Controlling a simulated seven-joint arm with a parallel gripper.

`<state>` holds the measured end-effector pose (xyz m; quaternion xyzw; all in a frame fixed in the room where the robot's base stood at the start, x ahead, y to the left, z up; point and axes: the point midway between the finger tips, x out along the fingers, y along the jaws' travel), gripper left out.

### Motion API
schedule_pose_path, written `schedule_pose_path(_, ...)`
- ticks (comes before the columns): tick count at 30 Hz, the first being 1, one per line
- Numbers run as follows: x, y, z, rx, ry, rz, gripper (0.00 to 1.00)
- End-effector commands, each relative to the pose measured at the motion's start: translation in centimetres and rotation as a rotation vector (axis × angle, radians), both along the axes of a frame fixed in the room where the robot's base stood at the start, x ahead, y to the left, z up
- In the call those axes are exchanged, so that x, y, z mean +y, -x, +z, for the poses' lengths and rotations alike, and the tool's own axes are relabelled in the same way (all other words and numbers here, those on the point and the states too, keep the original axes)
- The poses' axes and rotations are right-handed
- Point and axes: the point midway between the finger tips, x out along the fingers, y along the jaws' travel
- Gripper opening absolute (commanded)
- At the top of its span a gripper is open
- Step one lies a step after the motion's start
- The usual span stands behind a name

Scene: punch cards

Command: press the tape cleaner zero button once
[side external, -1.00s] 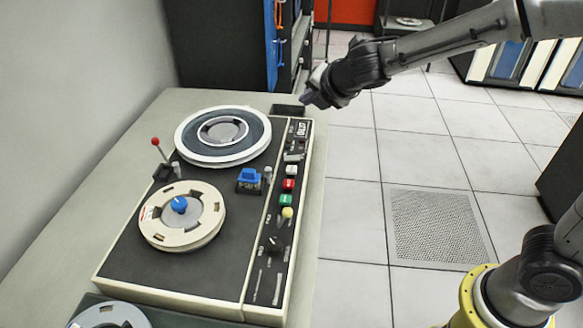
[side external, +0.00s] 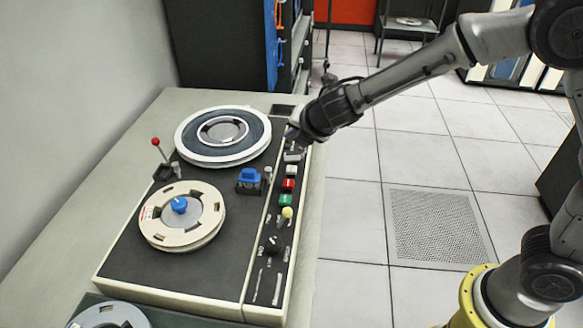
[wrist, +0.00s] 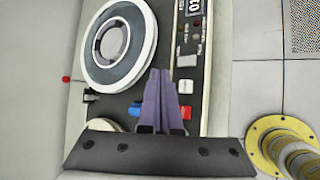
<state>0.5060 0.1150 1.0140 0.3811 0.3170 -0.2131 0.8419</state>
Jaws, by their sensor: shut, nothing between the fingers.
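The tape cleaner (side external: 120,262) is a dark-topped machine with a pale rim and a control strip along its right side. My gripper (side external: 291,134) is shut and empty, above the far part of that strip. In the wrist view its purple fingers (wrist: 160,74) point toward the strip's left edge. Near them are a small silver control (wrist: 187,61) and a white button (wrist: 186,87); the white button (side external: 291,170) also shows in the side view. A digit counter (wrist: 194,7) is at the strip's far end. I cannot read which control is the zero button.
Two reels (side external: 222,154) (side external: 150,232), a blue block (side external: 248,178) and a red-tipped lever (side external: 156,142) stand to the left. Open floor lies to the right.

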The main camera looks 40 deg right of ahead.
Motion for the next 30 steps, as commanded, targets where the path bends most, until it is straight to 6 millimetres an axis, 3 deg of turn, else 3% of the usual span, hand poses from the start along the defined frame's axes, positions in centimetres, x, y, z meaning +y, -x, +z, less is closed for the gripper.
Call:
schedule_pose_path(9, 0.0, 0.1, -4.3, 0.002, 0.001, 0.002, 0.00)
schedule_pose_path(15, 0.0, 0.0, -6.1, 0.001, -0.001, 0.001, 0.00)
schedule_pose_path(30, 0.0, 0.0, -6.9, 0.000, -0.002, 0.000, 0.00)
